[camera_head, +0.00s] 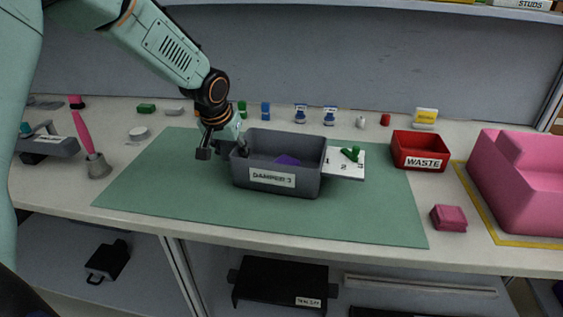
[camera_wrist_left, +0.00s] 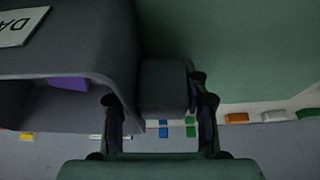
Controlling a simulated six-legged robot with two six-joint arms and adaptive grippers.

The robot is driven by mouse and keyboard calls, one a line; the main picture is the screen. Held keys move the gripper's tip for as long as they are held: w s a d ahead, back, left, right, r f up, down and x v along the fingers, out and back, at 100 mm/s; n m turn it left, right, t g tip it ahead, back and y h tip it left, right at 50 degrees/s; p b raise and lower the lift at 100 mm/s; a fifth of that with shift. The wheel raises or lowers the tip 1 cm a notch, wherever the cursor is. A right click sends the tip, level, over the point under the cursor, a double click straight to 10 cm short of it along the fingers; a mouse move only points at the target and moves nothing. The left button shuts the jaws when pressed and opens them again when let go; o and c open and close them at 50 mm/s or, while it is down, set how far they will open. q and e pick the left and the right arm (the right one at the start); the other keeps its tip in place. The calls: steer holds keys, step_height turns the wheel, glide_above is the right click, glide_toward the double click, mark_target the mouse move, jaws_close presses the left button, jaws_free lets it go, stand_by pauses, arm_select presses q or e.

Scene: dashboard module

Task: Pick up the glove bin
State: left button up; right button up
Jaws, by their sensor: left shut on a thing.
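A grey open bin (camera_head: 302,189) is at the middle of the green mat (camera_head: 165,200), upright. Its front label seems to read "DAMPER 3"; I see no bin marked as a glove bin. A purple piece (camera_head: 287,160) lies inside. My left gripper (camera_head: 222,151) is at the bin's left end, shut on it. In the left wrist view, the fingers (camera_wrist_left: 160,112) are on either side of a dark grey block at the bin's end, and the bin (camera_wrist_left: 100,45) fills the left side. I cannot tell whether the bin is clear of the mat. My right gripper is out of view.
A white numbered card (camera_head: 345,170) with a green piece is right of the bin. A red WASTE bin (camera_head: 420,151) and a large pink part (camera_head: 520,185) stand further right. A pink-handled tool (camera_head: 83,135) is at left. Small coloured parts line the back. The mat's front is clear.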

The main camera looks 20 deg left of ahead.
arm_select(q)
steer(key=shift+d+f, duration=0.1)
jaws_close()
